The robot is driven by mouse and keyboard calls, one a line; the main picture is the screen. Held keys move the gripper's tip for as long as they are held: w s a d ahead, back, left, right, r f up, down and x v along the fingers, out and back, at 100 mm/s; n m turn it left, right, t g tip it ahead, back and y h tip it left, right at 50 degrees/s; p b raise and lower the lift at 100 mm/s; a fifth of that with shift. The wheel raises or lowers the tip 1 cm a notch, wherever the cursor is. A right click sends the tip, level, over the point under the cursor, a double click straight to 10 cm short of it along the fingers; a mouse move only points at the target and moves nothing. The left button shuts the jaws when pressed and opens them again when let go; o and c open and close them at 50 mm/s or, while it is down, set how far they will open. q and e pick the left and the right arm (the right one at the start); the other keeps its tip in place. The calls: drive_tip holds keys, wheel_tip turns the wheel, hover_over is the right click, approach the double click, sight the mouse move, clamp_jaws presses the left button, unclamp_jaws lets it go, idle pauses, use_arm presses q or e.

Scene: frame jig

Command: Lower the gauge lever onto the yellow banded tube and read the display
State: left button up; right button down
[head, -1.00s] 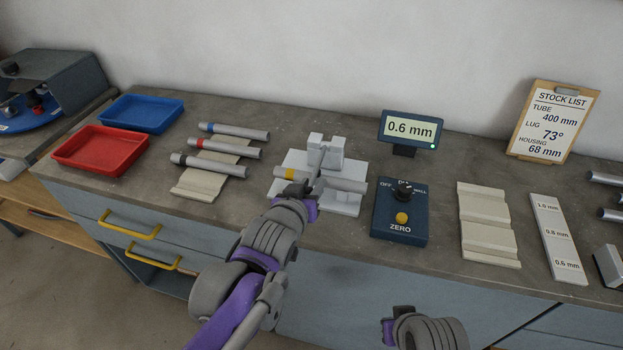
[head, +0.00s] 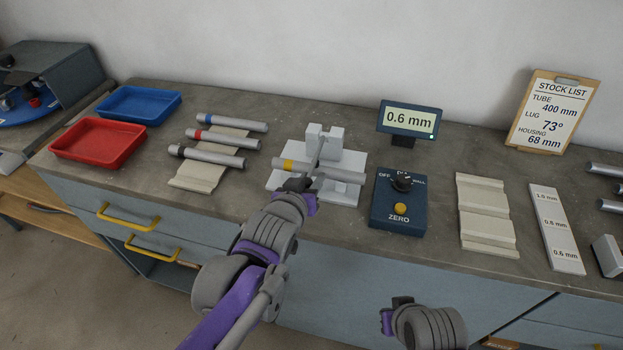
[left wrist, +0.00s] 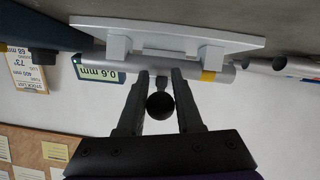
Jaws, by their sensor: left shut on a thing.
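The yellow banded tube (head: 335,178) lies across the white gauge jig (head: 345,201), its yellow band at the left end. The gauge lever (head: 318,158) runs from the jig's rear block forward over the tube. My left gripper (head: 297,186) is at the lever's front end, shut on its dark ball knob, which shows between the fingers in the left wrist view (left wrist: 160,106). I cannot tell whether the lever touches the tube. The display (head: 409,119) reads 0.6 mm, with a green light. My right gripper (head: 388,318) is low in front of the bench, its opening unclear.
Tubes with blue, red and black bands lie on a cream rack (head: 196,176) to the left. A red tray (head: 98,142) and a blue tray (head: 139,103) stand beyond. A ZERO box (head: 398,222) stands close right of the jig. A stock list (head: 541,113) leans behind.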

use_arm(q)
drive_tip(key=shift+a, duration=0.1)
idle(0.7)
drive_tip(key=o, duration=0.5)
drive_tip(key=shift+c, duration=0.2)
drive_tip(key=o, duration=0.3)
drive_tip(key=shift+w+a+f, duration=0.1)
drive_tip(key=shift+o, duration=0.2)
drive_tip(key=shift+s, duration=0.2)
drive_tip(key=p+v, duration=0.2)
drive_tip(key=v, duration=0.8)
drive_tip(key=shift+s, duration=0.2)
drive_tip(key=shift+a, duration=0.1)
